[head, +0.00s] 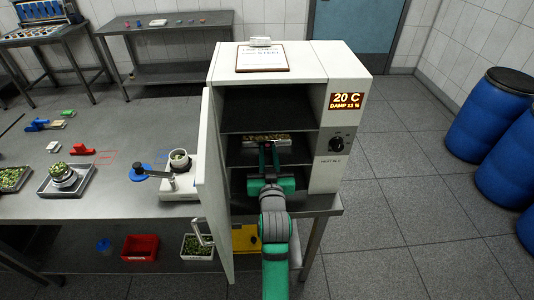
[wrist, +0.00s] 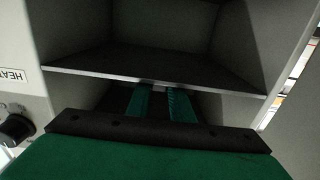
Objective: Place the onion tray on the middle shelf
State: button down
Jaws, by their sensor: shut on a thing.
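The onion tray (head: 281,147), a small metal tray with brownish pieces in it, is inside the open white cabinet (head: 330,62). It is at the height of the middle compartment, below the upper shelf plate (head: 240,127). My gripper (head: 268,150) reaches in from the front and is shut on the tray's near edge. In the wrist view my green fingers (wrist: 160,103) extend into the dark gap beside a shelf plate (wrist: 150,71). The tray is mostly hidden there. I cannot tell whether the tray touches the shelf below it.
The cabinet door (head: 212,180) stands open on the left of my arm. A panel with a display (head: 346,100) and a knob (head: 337,144) is on the right. A steel table (head: 120,205) with trays and a scale lies left. Blue barrels (head: 485,120) stand at far right.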

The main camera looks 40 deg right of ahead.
jog(key=shift+d, duration=0.15)
jog(key=c, duration=1.6)
grip_release()
jog(key=shift+w, duration=0.15)
jog(key=shift+o, duration=0.2)
jog(key=shift+s+d, duration=0.2)
jog(key=shift+s, duration=0.05)
jog(key=shift+a, duration=0.25)
jog(key=v, duration=1.2)
jog(key=shift+w, duration=0.1)
